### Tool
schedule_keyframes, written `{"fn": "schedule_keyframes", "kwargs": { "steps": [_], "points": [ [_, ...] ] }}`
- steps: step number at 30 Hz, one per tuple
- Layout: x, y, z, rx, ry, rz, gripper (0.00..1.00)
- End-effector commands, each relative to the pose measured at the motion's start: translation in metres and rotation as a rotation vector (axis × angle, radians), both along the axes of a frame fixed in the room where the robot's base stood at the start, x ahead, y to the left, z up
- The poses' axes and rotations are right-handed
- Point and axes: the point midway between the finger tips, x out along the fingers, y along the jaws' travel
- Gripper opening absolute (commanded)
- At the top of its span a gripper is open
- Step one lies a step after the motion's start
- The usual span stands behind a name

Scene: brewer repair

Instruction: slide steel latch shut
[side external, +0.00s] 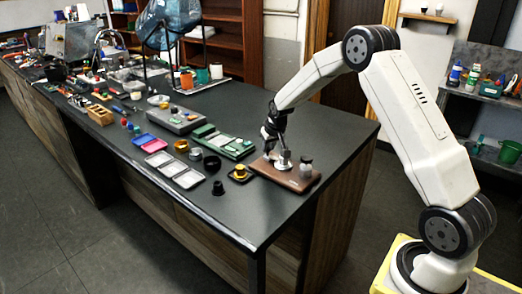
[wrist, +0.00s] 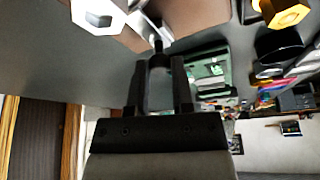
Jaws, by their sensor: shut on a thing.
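A brown board (side external: 290,177) lies near the right end of the dark bench, with a steel fitting (side external: 284,160) standing on it. In the wrist view, a bright steel latch piece (wrist: 147,29) sits on the brown board (wrist: 190,12), with a thin dark pin or handle (wrist: 158,45) at its end. In the side view my gripper (side external: 270,138) is low over the board's back-left part. The fingertips and the exact latch position are partly hidden there.
A grey-topped fitting (side external: 306,167) stands on the board's right side. A yellow hexagonal part (side external: 240,171) sits on a small dark tray to the left. A green case (side external: 225,142), dark rings and small trays lie farther left. The bench's right end is clear.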

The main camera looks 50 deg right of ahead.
Motion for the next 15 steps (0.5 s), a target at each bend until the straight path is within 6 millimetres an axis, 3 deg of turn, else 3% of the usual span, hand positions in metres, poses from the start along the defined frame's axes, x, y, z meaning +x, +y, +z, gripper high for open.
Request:
{"fn": "schedule_keyframes", "kwargs": {
  "steps": [5,14,15],
  "points": [
    [-0.012,-0.001,0.000,0.000,0.001,-0.002,0.00],
    [-0.015,0.000,-0.001,0.002,0.008,-0.002,0.00],
    [-0.015,-0.001,-0.001,0.002,0.009,-0.002,0.42]
  ]
}}
